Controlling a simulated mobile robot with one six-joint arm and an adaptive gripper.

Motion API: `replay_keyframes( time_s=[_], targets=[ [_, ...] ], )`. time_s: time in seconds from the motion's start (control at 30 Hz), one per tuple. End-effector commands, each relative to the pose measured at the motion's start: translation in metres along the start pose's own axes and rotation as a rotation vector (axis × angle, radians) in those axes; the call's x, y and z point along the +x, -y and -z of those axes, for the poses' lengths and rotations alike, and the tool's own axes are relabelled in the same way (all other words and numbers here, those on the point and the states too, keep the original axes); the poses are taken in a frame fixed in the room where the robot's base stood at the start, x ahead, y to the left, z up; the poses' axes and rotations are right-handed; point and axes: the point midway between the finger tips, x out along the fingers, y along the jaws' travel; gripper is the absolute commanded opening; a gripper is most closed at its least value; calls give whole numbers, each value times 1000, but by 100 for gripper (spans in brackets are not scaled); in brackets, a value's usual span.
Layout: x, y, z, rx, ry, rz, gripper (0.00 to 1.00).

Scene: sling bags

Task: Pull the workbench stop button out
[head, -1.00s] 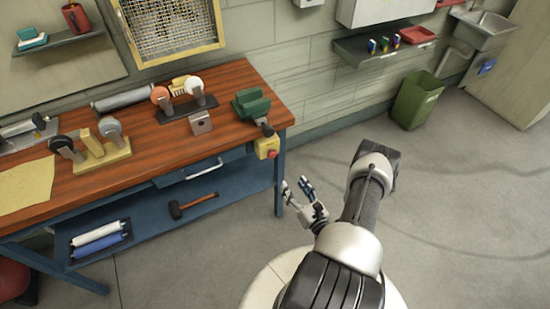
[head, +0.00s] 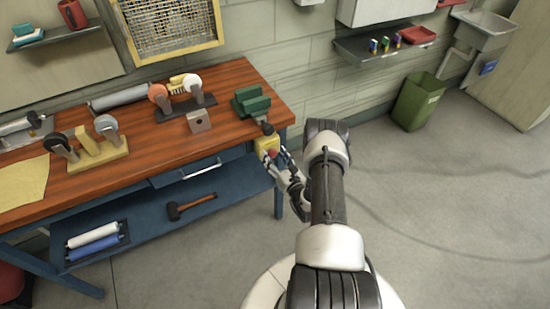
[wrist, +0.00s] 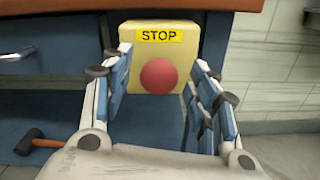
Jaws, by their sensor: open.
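The stop button is a round red knob (wrist: 158,76) on a yellow box (wrist: 190,50) with a STOP label, fixed at the right front corner of the workbench. In the head view the yellow box (head: 266,144) shows just below the bench top, with the red knob (head: 272,153) on its front. My gripper (wrist: 162,82) is open, its blue-padded fingers to the left and right of the knob in the wrist view. In the head view my gripper (head: 277,161) is close in front of the box. Whether the fingers touch anything I cannot tell.
The wooden workbench (head: 225,90) holds a green vise (head: 252,101) above the box and several tools. A hammer (head: 190,206) lies on the blue lower shelf. A drawer handle (wrist: 22,54) is left of the box.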

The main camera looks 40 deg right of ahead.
Motion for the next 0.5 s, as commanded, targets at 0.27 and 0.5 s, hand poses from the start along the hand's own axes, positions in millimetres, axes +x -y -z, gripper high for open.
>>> replay_keyframes(
  time_s=[0.27,0.5],
  targets=[
    [0,0,0,-1,0,-1,48],
    [0,0,0,-1,0,-1,32]
  ],
)
